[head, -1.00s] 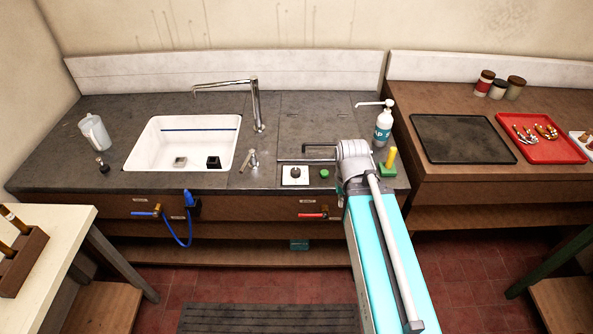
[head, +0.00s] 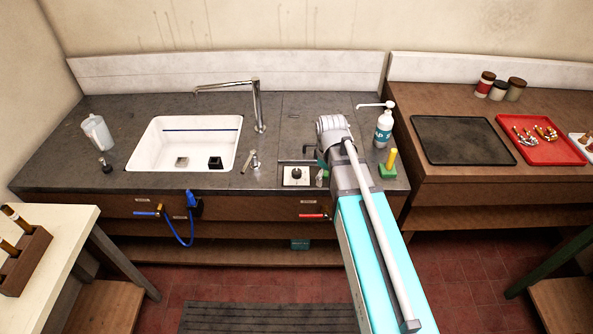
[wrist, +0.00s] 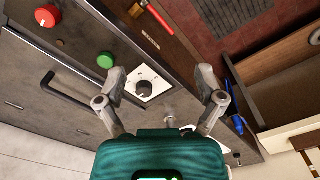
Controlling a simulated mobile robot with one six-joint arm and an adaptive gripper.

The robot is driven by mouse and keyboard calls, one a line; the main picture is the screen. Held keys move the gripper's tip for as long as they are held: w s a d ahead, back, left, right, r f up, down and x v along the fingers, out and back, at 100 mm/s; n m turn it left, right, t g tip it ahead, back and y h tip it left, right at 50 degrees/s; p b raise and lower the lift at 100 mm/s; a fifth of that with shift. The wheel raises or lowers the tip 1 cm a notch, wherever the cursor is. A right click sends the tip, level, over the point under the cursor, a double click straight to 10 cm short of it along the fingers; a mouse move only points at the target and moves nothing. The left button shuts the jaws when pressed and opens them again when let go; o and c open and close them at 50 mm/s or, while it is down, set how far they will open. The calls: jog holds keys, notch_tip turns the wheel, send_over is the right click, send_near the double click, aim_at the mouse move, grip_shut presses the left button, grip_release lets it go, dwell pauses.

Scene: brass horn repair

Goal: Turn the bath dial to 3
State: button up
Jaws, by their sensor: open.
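The bath dial is a dark round knob (wrist: 144,88) on a white square plate with scale marks around it. In the head view the dial (head: 296,173) sits near the counter's front edge, right of the sink. My gripper (wrist: 169,88) is open and empty in the wrist view. Its two fingers stand apart, and the dial shows between them, closer to the left finger. I cannot tell how far the fingertips are above it. The knob's pointer and the plate's numbers are too small to read. In the head view my arm hides most of the gripper.
A dark bar handle (wrist: 62,90) is close by. A red-handled valve (head: 314,215) is on the cabinet front below. A soap bottle (head: 384,125) stands right of my arm.

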aim_at(297, 171)
jog(key=w+a+r+n+p, duration=0.1)
jog(key=w+a+r+n, duration=0.1)
jog(key=w+a+n, duration=0.6)
jog(key=w+n, duration=0.5)
jog(key=n, duration=0.1)
jog(key=shift+w+a+p, duration=0.2)
jog(key=shift+w+p, duration=0.1)
jog(key=shift+p, duration=0.05)
jog(key=shift+f, duration=0.3)
notch_tip(297, 171, down, 13)
jog(key=b, duration=1.3)
jog(key=shift+f+b, duration=0.15)
jog(key=shift+b, duration=0.25)
jog(key=c, duration=1.1)
jog(key=shift+c, duration=0.2)
